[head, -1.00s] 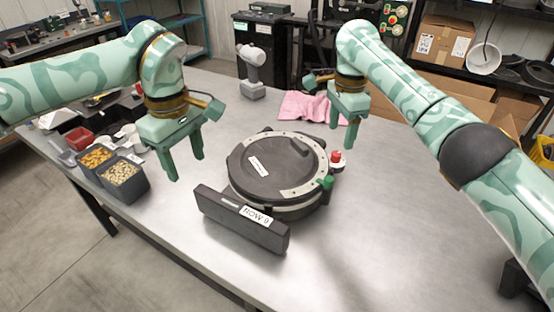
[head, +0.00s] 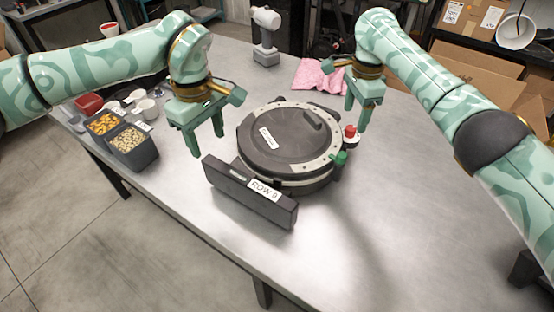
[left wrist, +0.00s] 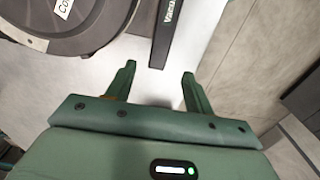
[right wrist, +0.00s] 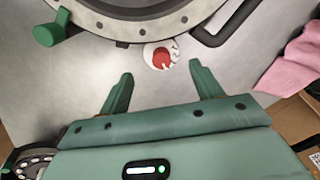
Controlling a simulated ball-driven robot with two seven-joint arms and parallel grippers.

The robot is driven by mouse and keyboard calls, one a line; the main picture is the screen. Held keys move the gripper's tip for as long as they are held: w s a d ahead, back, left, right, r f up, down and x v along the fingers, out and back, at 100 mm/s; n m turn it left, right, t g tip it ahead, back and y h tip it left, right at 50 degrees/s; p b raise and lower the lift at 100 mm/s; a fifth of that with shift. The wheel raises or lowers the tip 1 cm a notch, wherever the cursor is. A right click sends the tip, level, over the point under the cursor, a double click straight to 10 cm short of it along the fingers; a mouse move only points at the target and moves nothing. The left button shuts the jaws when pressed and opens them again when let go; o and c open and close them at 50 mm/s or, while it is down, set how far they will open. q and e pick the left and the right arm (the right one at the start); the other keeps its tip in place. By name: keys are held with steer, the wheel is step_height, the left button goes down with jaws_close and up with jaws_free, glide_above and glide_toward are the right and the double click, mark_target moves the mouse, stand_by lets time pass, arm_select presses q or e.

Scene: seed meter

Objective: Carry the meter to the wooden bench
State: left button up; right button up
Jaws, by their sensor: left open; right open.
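The seed meter is a round dark housing (head: 275,140) with a pale bolted ring, lying flat on a grey metal table (head: 400,220). A dark bar labelled ROW 9 (head: 230,190) stands along its front left side. A red knob (head: 350,131) and a green knob (head: 340,158) sit at its right edge. My left gripper (head: 208,145) is open and empty, left of the meter; its fingers (left wrist: 158,85) point past the bar's end. My right gripper (head: 359,114) is open and empty beyond the red knob, which also shows in the right wrist view (right wrist: 161,57). I cannot make out a wooden bench.
Bins of yellow (head: 103,123) and pale seeds (head: 128,139), a red bowl (head: 89,103) and white scoops stand at the table's left. The front right of the table is clear.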

mark_target(214, 161)
arm_select(q)
step_height(214, 161, down, 11)
steer(key=shift+r, duration=0.1)
arm_select(e)
step_height(214, 161, down, 11)
steer(key=shift+w+r, duration=0.15)
arm_select(q)
steer(key=c, duration=0.9)
arm_select(e)
steer(key=c, duration=0.9)
arm_select(q)
jaws_close()
arm_select(e)
jaws_close()
arm_select(q)
steer(key=shift+w+r, duration=0.1)
